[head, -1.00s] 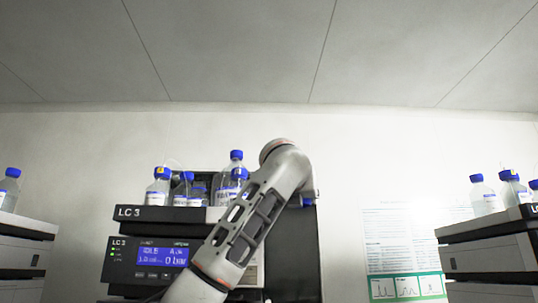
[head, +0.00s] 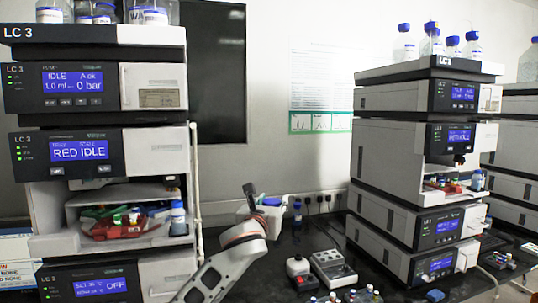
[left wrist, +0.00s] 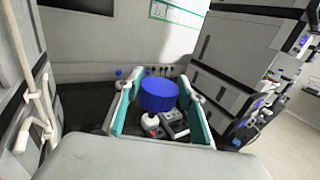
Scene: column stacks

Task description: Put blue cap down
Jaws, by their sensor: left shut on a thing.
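My left gripper (head: 262,207) is in the lower middle of the head view, in front of the dark bench between the two instrument stacks. It is shut on the blue cap (head: 272,201), of which only a small part shows there. In the left wrist view the blue cap (left wrist: 158,94) is a wide, ridged disc between the teal-padded fingers (left wrist: 160,112). It appears held above the bench (left wrist: 85,105), clear of the things below. My right gripper is in neither view.
The LC 3 stack (head: 60,125) stands left and the LC 2 stack (head: 400,150) right. A small blue-capped bottle (head: 297,212) stands near the wall. A white-knobbed device (head: 298,270), a grey block (head: 332,267) and several small vials (head: 350,297) occupy the bench.

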